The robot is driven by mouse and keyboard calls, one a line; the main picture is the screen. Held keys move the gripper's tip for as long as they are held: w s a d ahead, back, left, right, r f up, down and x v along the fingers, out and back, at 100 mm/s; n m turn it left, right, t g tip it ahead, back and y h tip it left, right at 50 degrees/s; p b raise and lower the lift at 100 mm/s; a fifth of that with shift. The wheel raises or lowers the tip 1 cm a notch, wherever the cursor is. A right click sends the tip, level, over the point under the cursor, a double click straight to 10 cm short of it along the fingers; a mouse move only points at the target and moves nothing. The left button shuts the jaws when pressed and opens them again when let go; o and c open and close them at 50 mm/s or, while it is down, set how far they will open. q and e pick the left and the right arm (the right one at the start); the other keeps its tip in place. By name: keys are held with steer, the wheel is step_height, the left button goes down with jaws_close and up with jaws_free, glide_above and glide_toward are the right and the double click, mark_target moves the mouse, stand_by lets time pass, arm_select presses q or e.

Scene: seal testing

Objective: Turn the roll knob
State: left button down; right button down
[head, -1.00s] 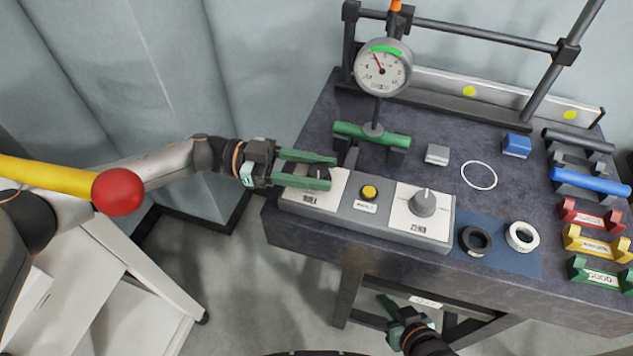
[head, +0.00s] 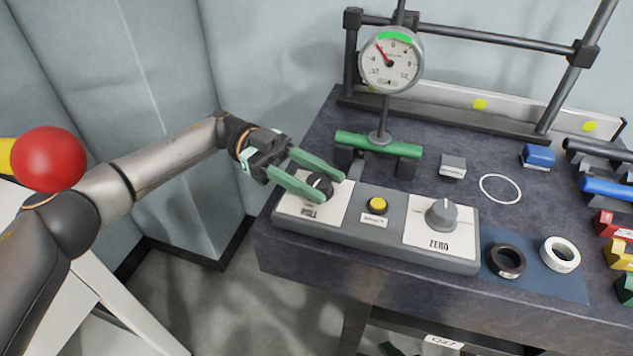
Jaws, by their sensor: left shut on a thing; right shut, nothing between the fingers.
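The roll knob (head: 319,183) is a dark round knob on the white plate at the left end of the grey control box (head: 366,236). My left gripper (head: 331,187) comes in from the left with its green fingers on either side of the knob, shut on it. The fingers hide part of the knob and its plate. A dial gauge (head: 391,60) stands behind the box, its red needle pointing to the upper left.
The box also bears a yellow button (head: 377,204) and a grey ZERO knob (head: 441,214). A green roller (head: 379,145) lies behind it. A black ring (head: 507,261) and a white ring (head: 560,254) lie at right. Coloured holders line the far right.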

mark_target(319, 180)
arm_select(q)
steer(key=shift+d+r, duration=0.1)
steer(key=shift+c, duration=2)
jaws_free()
steer(key=shift+r, duration=0.2)
step_height(319, 180, up, 3)
steer(key=shift+f+p, duration=0.1)
steer(key=shift+p, duration=0.35)
steer(key=s+r+p, duration=0.3)
steer(key=s+r, duration=0.6)
steer(key=s, duration=0.5)
steer(key=shift+r, duration=0.35)
